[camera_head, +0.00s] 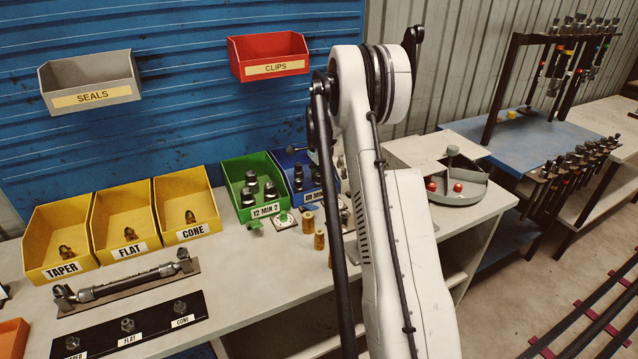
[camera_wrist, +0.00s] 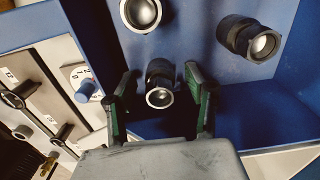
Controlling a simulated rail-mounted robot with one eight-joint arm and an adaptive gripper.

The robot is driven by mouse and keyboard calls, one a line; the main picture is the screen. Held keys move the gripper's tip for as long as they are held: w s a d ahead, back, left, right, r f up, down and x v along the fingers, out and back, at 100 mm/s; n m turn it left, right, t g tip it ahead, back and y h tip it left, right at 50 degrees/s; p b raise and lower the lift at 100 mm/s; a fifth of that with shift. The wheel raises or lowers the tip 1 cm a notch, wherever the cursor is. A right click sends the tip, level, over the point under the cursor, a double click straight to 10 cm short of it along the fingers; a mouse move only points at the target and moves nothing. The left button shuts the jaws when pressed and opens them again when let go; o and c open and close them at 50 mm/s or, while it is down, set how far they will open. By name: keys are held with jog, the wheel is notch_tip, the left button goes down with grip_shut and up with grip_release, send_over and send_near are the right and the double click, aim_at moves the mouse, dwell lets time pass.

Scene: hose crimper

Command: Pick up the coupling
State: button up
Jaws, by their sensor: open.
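My gripper (camera_wrist: 161,75) is open in the wrist view, with its two dark green-lined fingers on either side of a dark coupling (camera_wrist: 159,83) that has a bright metal ring end. It is not clear whether the fingers touch it. Two more couplings, one at the top (camera_wrist: 141,13) and one at the right (camera_wrist: 250,38), lie in the same blue bin (camera_wrist: 270,110). In the head view this blue bin (camera_head: 283,161) stands on the bench, partly behind my arm, with dark couplings (camera_head: 299,178) in it. My gripper is hidden there.
A green bin (camera_head: 231,172) with several dark couplings stands left of the blue bin. Yellow bins (camera_head: 124,216) are further left. Brass cylinders (camera_head: 319,239) stand on the bench in front. In the wrist view, a panel with switches (camera_wrist: 50,100) lies left of the gripper.

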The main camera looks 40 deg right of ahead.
jog(key=shift+c, duration=0.4)
grip_shut()
jog(key=shift+r, duration=0.1)
